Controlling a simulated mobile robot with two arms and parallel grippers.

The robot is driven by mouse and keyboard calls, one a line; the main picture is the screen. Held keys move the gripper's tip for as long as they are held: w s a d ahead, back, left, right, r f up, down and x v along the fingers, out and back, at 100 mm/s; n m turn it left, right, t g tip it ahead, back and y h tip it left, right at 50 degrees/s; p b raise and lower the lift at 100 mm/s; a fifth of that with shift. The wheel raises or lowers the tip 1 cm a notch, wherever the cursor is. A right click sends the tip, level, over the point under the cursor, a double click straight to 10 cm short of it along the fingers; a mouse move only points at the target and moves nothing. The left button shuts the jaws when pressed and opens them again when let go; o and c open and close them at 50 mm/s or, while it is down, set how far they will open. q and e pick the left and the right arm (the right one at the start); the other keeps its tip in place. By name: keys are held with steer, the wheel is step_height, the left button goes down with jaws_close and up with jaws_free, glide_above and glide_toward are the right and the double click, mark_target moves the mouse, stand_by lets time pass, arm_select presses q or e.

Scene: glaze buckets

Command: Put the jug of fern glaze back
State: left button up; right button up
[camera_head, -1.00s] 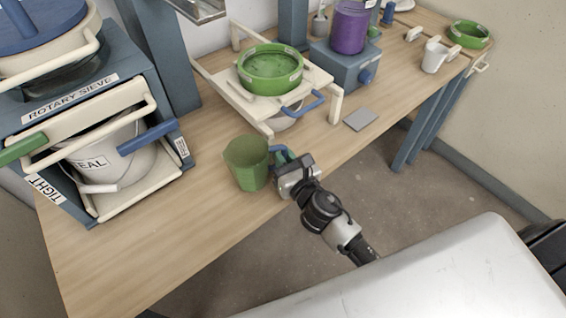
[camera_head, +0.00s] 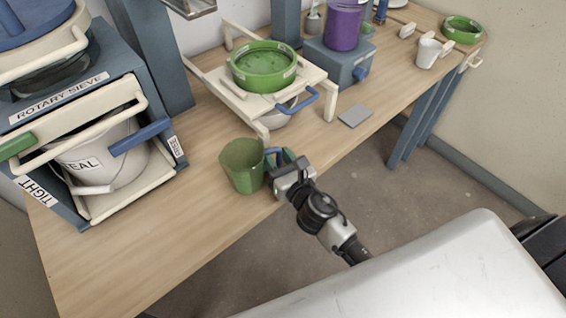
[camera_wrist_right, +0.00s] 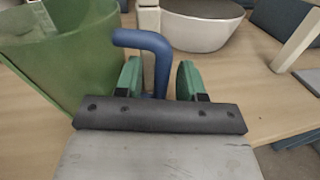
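The jug, a green faceted vessel (camera_head: 242,168) with a blue handle (camera_head: 279,153), stands on the wooden table near its front edge. In the right wrist view the jug (camera_wrist_right: 60,50) is at the left and its handle (camera_wrist_right: 160,62) comes down between the fingers. My right gripper (camera_head: 279,160) is at the handle, its green fingers (camera_wrist_right: 161,80) on either side with narrow gaps showing, so it looks open around the handle. Whether the jug holds glaze cannot be seen. My left gripper is not in view.
A cream stand (camera_head: 258,104) carries a green sieve (camera_head: 263,68) behind the jug, with a bowl (camera_head: 279,116) underneath. The rotary sieve frame (camera_head: 150,105) with a white bucket (camera_head: 118,165) is at left. A grey slab (camera_head: 355,117) lies right. The front left tabletop (camera_head: 130,240) is clear.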

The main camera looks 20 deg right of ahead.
steer(key=s+d+b, duration=0.2)
steer(key=s+b, duration=0.1)
steer(key=s, duration=0.8)
steer(key=s+d+f+m+g+h, duration=0.1)
steer(key=s+f+m+g, duration=0.3)
steer(key=f, duration=0.6)
steer(key=d+f+m+g, duration=0.1)
steer(key=f+m, duration=0.6)
steer(key=f, duration=0.3)
steer(key=s+d+f+m+g+h, duration=0.1)
steer(key=s+f+m+g, duration=0.3)
steer(key=f, duration=0.6)
steer(key=s+d+f+m+g, duration=0.2)
steer(key=s+f+m+g, duration=0.5)
steer(key=s+f+m, duration=1.1)
steer(key=s+m, duration=0.1)
steer(key=s, duration=0.3)
steer(key=shift+s+d+f+m+g+h, duration=0.2)
steer(key=shift+f+m+g+h, duration=0.1)
steer(key=shift+g+h, duration=0.1)
